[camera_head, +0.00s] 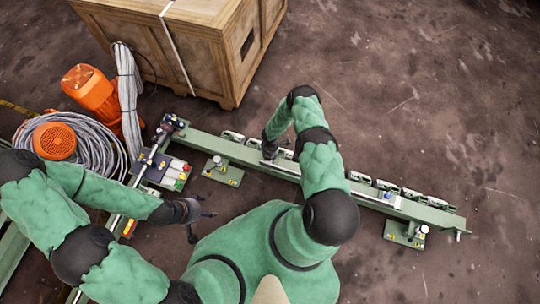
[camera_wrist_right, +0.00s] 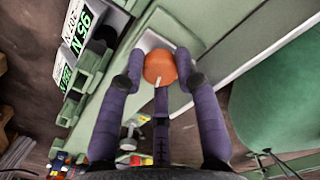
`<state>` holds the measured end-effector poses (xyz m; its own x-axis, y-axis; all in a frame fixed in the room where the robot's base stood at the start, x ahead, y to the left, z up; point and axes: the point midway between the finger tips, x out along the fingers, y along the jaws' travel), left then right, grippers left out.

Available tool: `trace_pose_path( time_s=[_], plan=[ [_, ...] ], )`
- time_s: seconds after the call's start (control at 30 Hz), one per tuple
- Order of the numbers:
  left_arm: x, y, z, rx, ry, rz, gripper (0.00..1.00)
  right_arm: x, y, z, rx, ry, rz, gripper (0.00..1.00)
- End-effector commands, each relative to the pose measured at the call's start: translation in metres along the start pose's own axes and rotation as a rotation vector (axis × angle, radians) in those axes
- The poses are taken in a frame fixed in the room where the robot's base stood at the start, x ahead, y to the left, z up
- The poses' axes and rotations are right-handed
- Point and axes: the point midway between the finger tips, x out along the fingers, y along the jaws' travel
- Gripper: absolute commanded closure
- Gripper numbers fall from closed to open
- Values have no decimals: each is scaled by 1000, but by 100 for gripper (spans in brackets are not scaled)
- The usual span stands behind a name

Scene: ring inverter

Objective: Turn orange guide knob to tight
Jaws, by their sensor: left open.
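The orange guide knob (camera_wrist_right: 160,67) shows in the right wrist view, with a short white mark on its near side. It sits by a light metal plate on the green rail (camera_wrist_right: 112,112). My right gripper (camera_wrist_right: 160,68) has its three purple fingers around the knob, with the fingertips against its sides. In the head view my right arm reaches down to the rail, and the knob is hidden there. My left gripper (camera_head: 200,212) is open and empty in the head view, at the left of the rail. I cannot read any tight marking.
The long green rail (camera_head: 455,221) runs across the floor with several number plates (camera_head: 360,178) along it. A wooden crate (camera_head: 195,48) stands behind it. An orange motor (camera_head: 88,87), a grey cable coil (camera_head: 100,152) and a button box (camera_head: 177,172) are at left. The floor at right is clear.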

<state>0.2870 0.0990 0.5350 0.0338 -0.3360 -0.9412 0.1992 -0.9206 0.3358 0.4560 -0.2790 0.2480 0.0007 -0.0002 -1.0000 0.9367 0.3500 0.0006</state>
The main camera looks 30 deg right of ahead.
Motion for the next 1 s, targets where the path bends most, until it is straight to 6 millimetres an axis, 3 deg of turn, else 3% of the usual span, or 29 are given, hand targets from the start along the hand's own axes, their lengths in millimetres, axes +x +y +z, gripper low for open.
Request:
trace_pose_path(
  time_s=[0.47,1.0],
  plan=[
    [-2,1,0,0,0,0,28,0,0,0,84,0,-1,100],
    [-8,3,0,0,0,0,28,0,-1,0,547,0,-1,100]
  ],
)
